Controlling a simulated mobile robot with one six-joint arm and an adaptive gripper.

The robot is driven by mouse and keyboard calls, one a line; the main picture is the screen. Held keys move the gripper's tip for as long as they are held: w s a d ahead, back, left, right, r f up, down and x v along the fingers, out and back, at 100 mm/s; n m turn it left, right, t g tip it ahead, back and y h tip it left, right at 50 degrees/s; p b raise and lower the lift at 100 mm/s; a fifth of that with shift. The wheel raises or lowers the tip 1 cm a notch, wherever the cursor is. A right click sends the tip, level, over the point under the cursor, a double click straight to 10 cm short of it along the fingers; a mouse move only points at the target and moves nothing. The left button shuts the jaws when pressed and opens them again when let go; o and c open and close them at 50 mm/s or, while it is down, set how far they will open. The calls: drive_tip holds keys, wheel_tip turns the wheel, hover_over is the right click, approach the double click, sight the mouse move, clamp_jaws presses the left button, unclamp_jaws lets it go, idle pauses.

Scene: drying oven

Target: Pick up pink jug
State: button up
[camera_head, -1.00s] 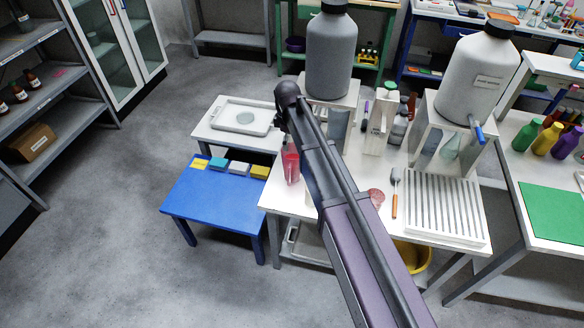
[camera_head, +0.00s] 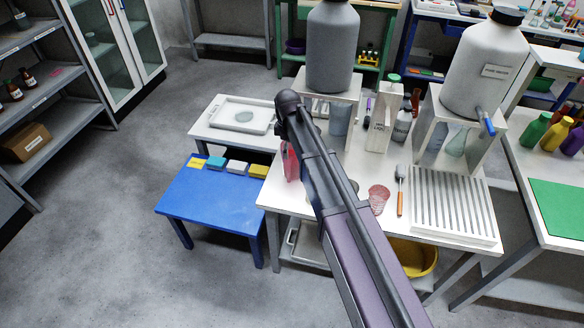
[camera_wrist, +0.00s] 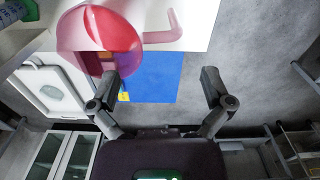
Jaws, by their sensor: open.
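The pink jug (camera_head: 291,162) stands near the left edge of the white bench, partly hidden behind my arm in the head view. In the wrist view, the translucent pink jug (camera_wrist: 98,32) is large at the top left, with its angular handle (camera_wrist: 175,28) pointing right. My gripper (camera_wrist: 160,80) is open and empty, its two fingers spread apart. The handle lies beyond the fingertips, between their lines. The left fingertip appears close to the jug's body; I cannot tell if they touch. My gripper is hidden behind my arm in the head view.
The white bench (camera_head: 330,225) also holds a grey drum (camera_head: 332,50) on a stand, a white bottle (camera_head: 380,125), a brush (camera_head: 400,190) and a slatted rack (camera_head: 450,205). A blue table (camera_head: 210,205) stands left. The floor at left is clear.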

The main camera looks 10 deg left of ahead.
sight(289, 163)
drive_tip(key=shift+f+b, duration=0.6)
drive_tip(key=shift+f, duration=0.3)
drive_tip(key=shift+f, duration=0.15)
drive_tip(key=f+b, duration=0.3)
drive_tip(key=shift+s+d, duration=0.2)
drive_tip(key=shift+s, duration=0.05)
drive_tip(key=shift+f+b, duration=0.95)
drive_tip(key=shift+b, duration=0.15)
drive_tip(key=c, duration=1.2)
